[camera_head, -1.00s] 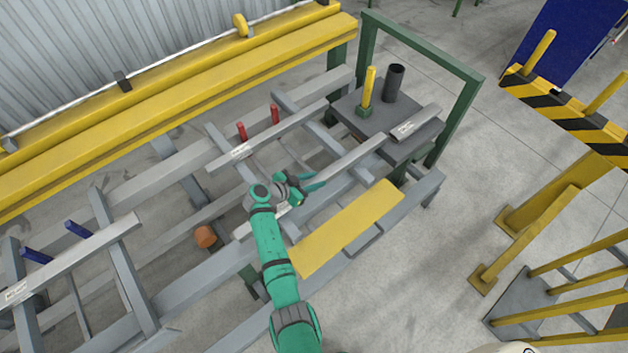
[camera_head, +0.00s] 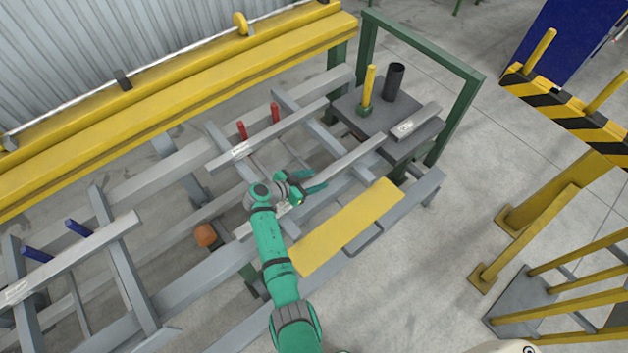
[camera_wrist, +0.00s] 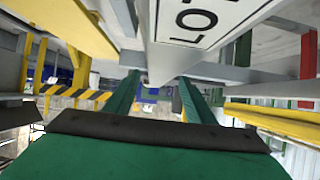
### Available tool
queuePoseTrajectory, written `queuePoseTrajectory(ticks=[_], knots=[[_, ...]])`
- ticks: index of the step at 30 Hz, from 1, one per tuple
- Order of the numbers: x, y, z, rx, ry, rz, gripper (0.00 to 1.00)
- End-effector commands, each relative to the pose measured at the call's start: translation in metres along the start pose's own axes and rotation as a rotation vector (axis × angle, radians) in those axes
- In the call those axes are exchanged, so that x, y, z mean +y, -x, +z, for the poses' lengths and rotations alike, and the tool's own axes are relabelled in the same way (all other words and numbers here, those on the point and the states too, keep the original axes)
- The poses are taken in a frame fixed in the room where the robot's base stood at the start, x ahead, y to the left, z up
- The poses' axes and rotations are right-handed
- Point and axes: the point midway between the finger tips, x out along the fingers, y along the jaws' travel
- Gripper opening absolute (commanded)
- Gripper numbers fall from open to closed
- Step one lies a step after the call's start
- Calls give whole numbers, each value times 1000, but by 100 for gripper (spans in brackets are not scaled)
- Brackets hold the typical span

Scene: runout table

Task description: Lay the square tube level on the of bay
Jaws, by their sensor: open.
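A long grey square tube (camera_head: 345,160) runs diagonally from near my gripper toward the dark plate at the right. A pale label shows on the tube's near part, beside my wrist. In the wrist view a grey tube (camera_wrist: 165,58) with a printed label extends away between my two fingers. My gripper (camera_head: 318,181) is open, with its green fingers close to the tube. The fingers also show in the wrist view (camera_wrist: 158,95). I cannot tell whether they touch it. Red posts (camera_head: 258,122) and blue posts (camera_head: 58,243) stand on the rack, each pair beside a labelled grey bar.
A dark plate (camera_head: 350,108) holds a yellow post (camera_head: 368,90), a black cylinder (camera_head: 395,80) and a short labelled tube (camera_head: 417,121). A yellow panel (camera_head: 345,228) lies in front. A green frame (camera_head: 455,120) stands at right. A yellow beam (camera_head: 180,90) runs behind.

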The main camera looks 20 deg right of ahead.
Motion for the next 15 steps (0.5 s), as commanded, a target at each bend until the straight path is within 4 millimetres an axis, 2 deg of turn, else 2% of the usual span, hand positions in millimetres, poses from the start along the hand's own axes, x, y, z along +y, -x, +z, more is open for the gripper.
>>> queuePoseTrajectory(ticks=[5, 15], knots=[[-1, 26, -2, 0, 0, -5, 50], [0, 93, -2, 0, 1, -2, 50]])
